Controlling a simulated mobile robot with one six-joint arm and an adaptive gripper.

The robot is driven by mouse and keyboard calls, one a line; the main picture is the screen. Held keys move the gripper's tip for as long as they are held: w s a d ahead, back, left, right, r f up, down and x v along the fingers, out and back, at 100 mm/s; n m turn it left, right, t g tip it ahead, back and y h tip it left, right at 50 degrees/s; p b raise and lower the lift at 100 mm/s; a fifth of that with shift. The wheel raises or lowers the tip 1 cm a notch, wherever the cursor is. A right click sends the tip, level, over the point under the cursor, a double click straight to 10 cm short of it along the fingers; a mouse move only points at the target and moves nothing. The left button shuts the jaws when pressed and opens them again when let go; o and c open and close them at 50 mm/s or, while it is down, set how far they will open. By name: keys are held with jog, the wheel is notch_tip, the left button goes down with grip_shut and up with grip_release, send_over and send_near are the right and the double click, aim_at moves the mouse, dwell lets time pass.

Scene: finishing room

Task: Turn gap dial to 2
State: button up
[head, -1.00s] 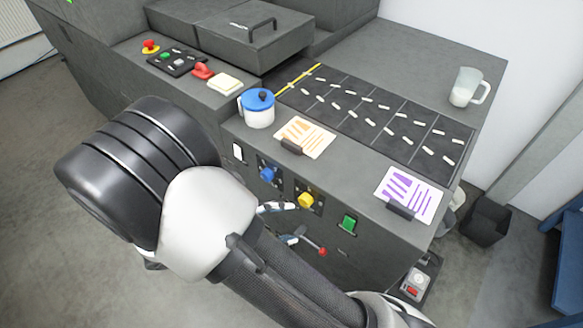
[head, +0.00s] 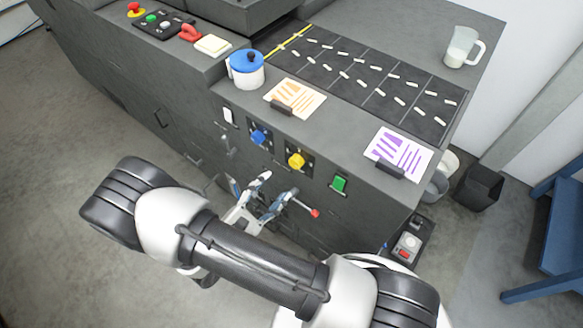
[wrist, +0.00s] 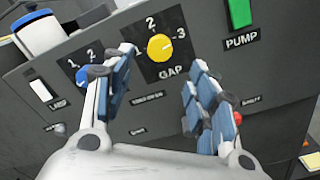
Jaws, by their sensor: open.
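The gap dial is a round yellow knob (head: 296,160) on a black plate on the machine's front. In the wrist view the yellow knob (wrist: 160,46) sits above the word GAP, with 1, 2 and 3 around it. A faint mark on the knob seems to lean toward 3. My gripper (head: 279,185) is open and empty, below and slightly left of the dial in the head view. In the wrist view my gripper's fingers (wrist: 157,75) stand apart on either side below the dial, not touching it.
A blue dial (head: 259,137) is left of the gap dial, partly behind the left finger in the wrist view. A green PUMP switch (head: 339,184) is to the right. A red-tipped lever (head: 314,213) sticks out below. A blue-lidded pot (head: 246,70) stands on the ledge above.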

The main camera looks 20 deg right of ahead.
aim_at(294, 165)
jog(key=b+x, duration=0.1)
jog(key=x, duration=0.8)
jog(key=shift+w+d, duration=0.1)
jog(key=shift+c, duration=0.4)
jog(key=c, duration=1)
